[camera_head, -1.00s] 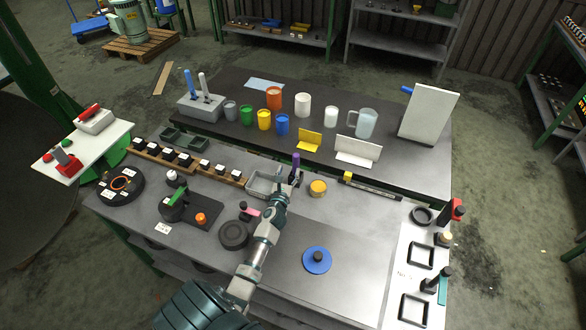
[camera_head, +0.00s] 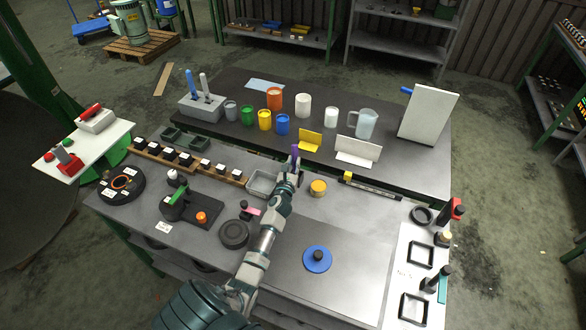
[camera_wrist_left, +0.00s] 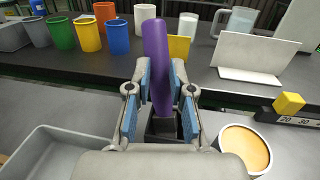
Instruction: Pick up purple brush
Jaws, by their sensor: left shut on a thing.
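The purple brush (camera_wrist_left: 158,70) stands nearly upright between the blue-padded fingers of my left gripper (camera_wrist_left: 158,100) in the left wrist view. The fingers are shut on it. Its lower end is by a dark block-like part (camera_wrist_left: 163,126) that my gripper partly hides; I cannot tell if they touch. In the head view the brush's purple top (camera_head: 295,152) shows just past my left gripper (camera_head: 294,168). My right gripper is not in view.
A grey tray (camera_head: 262,183) lies left of the gripper and an orange-topped jar (camera_head: 318,187) right of it. Beyond stand a yellow holder (camera_head: 310,139), a white holder (camera_head: 358,152) and several coloured cups.

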